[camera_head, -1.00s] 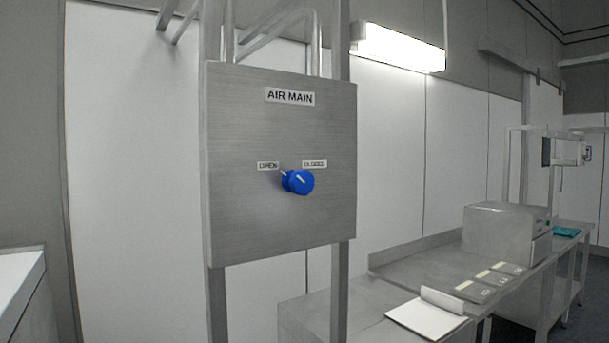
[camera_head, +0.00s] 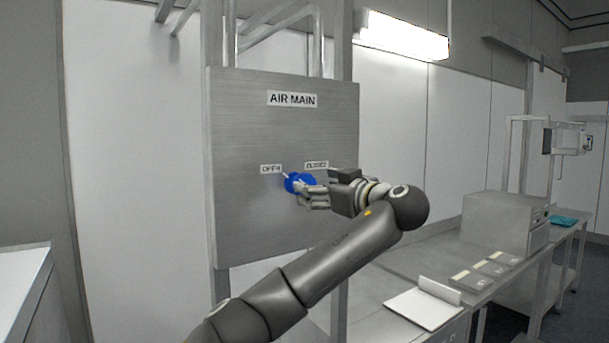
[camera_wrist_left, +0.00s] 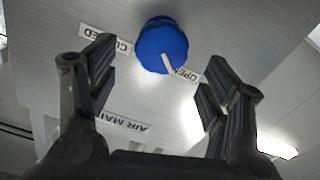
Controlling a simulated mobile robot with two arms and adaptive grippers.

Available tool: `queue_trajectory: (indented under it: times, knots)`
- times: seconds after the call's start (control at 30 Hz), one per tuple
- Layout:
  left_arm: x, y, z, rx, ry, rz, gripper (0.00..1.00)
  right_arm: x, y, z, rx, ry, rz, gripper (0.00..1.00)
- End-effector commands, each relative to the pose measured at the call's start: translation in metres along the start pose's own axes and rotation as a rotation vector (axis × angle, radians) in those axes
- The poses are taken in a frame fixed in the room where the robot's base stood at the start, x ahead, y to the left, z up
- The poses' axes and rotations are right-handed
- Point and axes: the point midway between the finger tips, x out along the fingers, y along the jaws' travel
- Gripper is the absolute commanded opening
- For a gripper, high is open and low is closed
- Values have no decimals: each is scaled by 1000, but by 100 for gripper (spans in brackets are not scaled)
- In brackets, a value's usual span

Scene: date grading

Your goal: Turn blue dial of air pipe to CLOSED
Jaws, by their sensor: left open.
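The blue dial (camera_head: 292,183) sits on the metal AIR MAIN panel (camera_head: 245,120), partly hidden behind my left gripper in the head view. In the left wrist view the blue dial (camera_wrist_left: 155,40) is in full sight, and its white mark points toward the OPEN label (camera_wrist_left: 187,75). The CLOSED label (camera_wrist_left: 118,42) is on the other side. My left gripper (camera_head: 322,186) is open in front of the dial. In the wrist view the dial lies beyond the gap between the fingertips (camera_wrist_left: 158,75), with nothing between them. My right gripper is not in view.
A bench (camera_head: 400,262) along the wall on the right holds an open notepad (camera_head: 423,306), dark flat trays (camera_head: 478,275) and a metal box (camera_head: 500,222). A white counter edge (camera_head: 25,270) is at the left. Pipes rise above the panel.

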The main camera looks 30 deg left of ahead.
Motion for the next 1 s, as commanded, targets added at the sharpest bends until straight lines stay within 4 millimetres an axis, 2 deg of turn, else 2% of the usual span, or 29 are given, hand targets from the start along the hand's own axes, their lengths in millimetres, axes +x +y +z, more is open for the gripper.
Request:
queue_trajectory:
  times: [0.03,0.1,0.33,0.5,0.77,0.8,1.0]
  knots:
    - [12,0,-6,2,0,-5,72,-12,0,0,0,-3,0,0]
    - [23,0,-6,2,1,-5,72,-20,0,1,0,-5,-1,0]
    - [51,0,-3,2,0,-2,72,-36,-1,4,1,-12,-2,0]
    - [60,0,0,2,-1,0,72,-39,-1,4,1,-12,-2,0]
    - [61,0,1,1,-1,0,72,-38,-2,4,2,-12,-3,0]
    - [61,0,1,1,-1,0,71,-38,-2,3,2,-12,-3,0]
    - [61,0,1,1,-1,0,45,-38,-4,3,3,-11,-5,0]
